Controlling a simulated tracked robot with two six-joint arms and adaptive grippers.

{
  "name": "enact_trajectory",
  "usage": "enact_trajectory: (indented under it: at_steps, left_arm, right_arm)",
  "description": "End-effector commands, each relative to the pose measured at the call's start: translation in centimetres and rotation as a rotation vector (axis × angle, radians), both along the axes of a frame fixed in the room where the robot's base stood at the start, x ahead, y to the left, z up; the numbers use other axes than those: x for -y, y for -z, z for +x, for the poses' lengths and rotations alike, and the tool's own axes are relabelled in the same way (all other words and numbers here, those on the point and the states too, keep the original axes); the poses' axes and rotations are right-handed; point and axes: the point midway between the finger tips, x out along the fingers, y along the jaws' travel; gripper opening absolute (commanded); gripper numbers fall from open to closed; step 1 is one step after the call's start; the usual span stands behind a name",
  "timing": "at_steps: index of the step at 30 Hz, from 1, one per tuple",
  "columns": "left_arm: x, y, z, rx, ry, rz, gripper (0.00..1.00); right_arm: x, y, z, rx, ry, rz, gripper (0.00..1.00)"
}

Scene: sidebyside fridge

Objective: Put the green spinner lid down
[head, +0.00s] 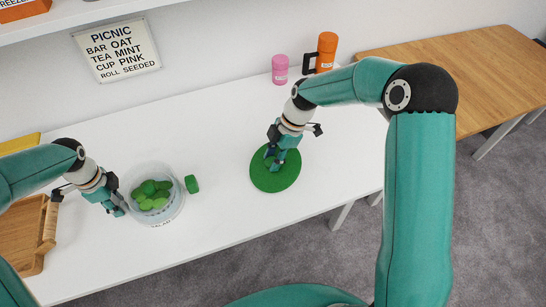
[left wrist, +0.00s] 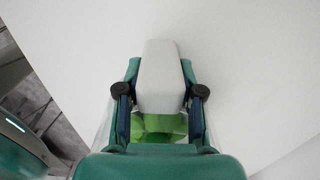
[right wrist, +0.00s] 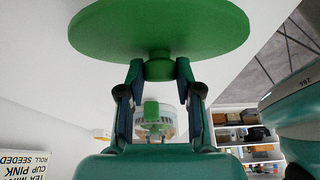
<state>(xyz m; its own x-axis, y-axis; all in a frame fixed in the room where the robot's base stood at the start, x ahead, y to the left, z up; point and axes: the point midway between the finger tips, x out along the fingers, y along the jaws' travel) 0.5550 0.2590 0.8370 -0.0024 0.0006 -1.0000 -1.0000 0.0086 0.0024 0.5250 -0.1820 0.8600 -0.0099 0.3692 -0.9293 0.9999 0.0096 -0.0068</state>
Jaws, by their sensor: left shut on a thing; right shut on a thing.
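The green spinner lid (head: 275,184) is a flat round disc at the middle of the white table; it also shows in the right wrist view (right wrist: 160,25). My right gripper (head: 274,158) is shut on the lid's central knob (right wrist: 160,66). Whether the lid touches the tabletop I cannot tell. The clear spinner bowl (head: 174,207) stands to the left with several green pieces (head: 152,195) inside. My left gripper (head: 122,211) is at the bowl's left side, shut on a pale grey block-like part (left wrist: 162,75), seemingly a bowl handle.
A green block (head: 192,184) sits at the bowl's right side. A wooden tray (head: 27,262) is at far left. A pink cup (head: 280,72) and an orange mug (head: 327,45) stand at the back. White table is clear between bowl and lid.

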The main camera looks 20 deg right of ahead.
Motion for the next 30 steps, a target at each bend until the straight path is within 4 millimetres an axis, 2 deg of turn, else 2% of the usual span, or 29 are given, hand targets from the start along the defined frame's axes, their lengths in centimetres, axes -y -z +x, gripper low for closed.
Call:
enact_trajectory:
  at_steps: [5,6,10,22,26,30]
  left_arm:
    - [0.0,0.0,0.1,0.002,-0.001,0.0,0.0]
    - [0.0,0.0,0.1,0.002,-0.001,0.0,0.0]
    - [0.0,0.0,0.1,0.002,-0.001,0.0,0.0]
    - [0.0,0.0,0.1,0.004,-0.001,0.0,0.0]
    - [0.0,0.0,0.1,0.004,-0.001,0.0,0.0]
    - [0.0,0.0,0.1,0.004,-0.002,-0.001,0.0]
  right_arm:
    - [0.0,0.1,0.0,0.001,0.0,0.0,0.0]
    - [0.0,0.1,0.0,0.001,0.0,0.0,0.38]
    - [0.0,0.1,0.0,0.001,0.0,0.0,0.59]
    - [0.2,-0.4,0.1,0.003,0.001,0.0,0.59]
    - [0.7,-1.8,0.2,0.006,0.002,-0.001,0.59]
    - [1.7,-4.2,0.2,0.007,0.003,-0.001,0.59]
